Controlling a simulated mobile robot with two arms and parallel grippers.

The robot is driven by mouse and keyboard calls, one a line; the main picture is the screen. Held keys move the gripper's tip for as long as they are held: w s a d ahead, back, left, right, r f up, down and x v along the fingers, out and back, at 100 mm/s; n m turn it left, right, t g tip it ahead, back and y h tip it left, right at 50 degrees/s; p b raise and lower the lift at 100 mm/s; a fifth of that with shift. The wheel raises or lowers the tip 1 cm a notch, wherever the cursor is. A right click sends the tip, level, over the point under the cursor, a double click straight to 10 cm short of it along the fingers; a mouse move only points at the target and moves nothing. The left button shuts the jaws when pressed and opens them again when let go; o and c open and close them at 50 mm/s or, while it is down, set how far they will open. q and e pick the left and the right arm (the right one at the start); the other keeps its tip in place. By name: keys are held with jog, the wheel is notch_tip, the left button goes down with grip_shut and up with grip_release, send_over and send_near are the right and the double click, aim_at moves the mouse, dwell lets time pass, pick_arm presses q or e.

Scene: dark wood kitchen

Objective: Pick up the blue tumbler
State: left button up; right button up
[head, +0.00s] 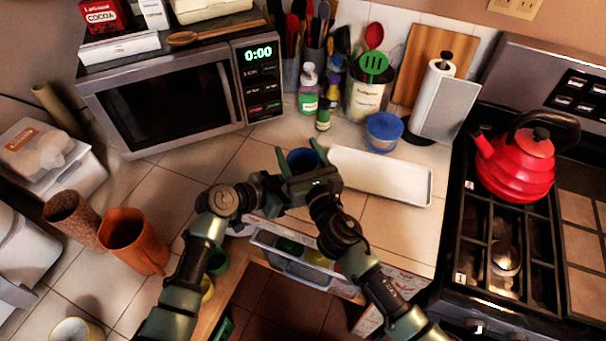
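The blue tumbler (301,158) stands on the tiled counter in the middle of the head view. Only its upper part shows; the rest is hidden behind my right gripper. My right gripper (300,153) is open, with one green fingertip to each side of the tumbler. I cannot tell whether the fingers touch it. My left arm comes in from the left, and its dark wrist end overlaps the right gripper in the picture. The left gripper's fingers cannot be made out.
A microwave (170,100) stands at the back left. An orange pitcher (134,240) is at left. An open drawer (290,262) is below my arms. A red kettle (516,165) sits on the stove.

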aim_at(299, 162)
jog(key=c, duration=0.9)
notch_tip(299, 162, up, 10)
pick_arm(q)
jog(key=o, duration=1.1)
jog(key=shift+c, duration=0.2)
